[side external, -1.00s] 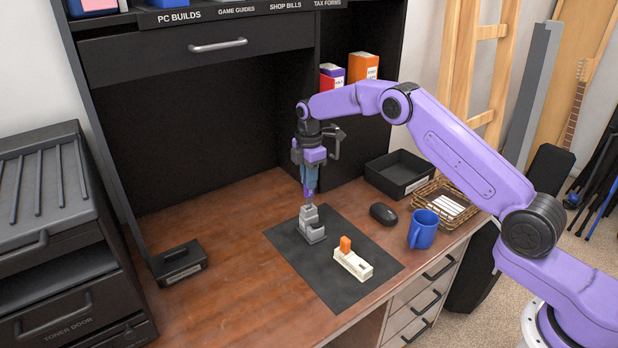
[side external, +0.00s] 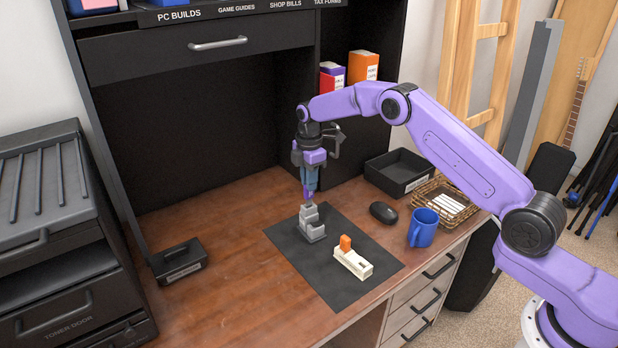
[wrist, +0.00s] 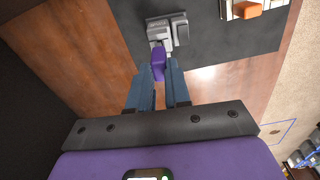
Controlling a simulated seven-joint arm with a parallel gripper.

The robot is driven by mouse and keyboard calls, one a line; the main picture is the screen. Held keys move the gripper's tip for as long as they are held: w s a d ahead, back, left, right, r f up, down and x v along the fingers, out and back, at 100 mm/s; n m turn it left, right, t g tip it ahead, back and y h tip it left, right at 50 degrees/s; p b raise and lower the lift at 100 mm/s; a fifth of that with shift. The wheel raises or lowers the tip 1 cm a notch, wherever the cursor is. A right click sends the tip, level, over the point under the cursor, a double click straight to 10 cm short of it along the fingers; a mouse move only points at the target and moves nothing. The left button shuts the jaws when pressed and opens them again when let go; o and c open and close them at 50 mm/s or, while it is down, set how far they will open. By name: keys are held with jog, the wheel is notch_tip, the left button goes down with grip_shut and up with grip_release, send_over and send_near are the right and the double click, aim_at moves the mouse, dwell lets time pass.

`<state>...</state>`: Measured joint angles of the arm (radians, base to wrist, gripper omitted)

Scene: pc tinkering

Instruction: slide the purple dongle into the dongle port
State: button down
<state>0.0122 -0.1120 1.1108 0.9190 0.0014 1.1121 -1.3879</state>
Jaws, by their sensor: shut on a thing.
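My gripper (side external: 309,191) points down over the grey stepped block (side external: 312,228), which stands on the dark mat. In the wrist view my blue fingers (wrist: 159,72) are closed on the purple dongle (wrist: 158,62). The dongle's far end meets the near side of the grey block (wrist: 160,31), which has a small dark label on top. The dongle port itself is not clearly visible, and I cannot tell whether the dongle's tip is inside it or only against or over it.
A cream block with an orange piece (side external: 346,243) stands to the right on the dark mat (side external: 330,285). A mouse (side external: 383,213), blue mug (side external: 423,229), wicker basket (side external: 437,211) and black tray (side external: 398,176) stand farther right. The desk left of the mat is mostly clear.

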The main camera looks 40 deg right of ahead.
jog(key=shift+f, duration=1.3)
jog(key=c, duration=1)
grip_release()
jog(key=shift+r, duration=0.1)
jog(key=shift+r, duration=2.45)
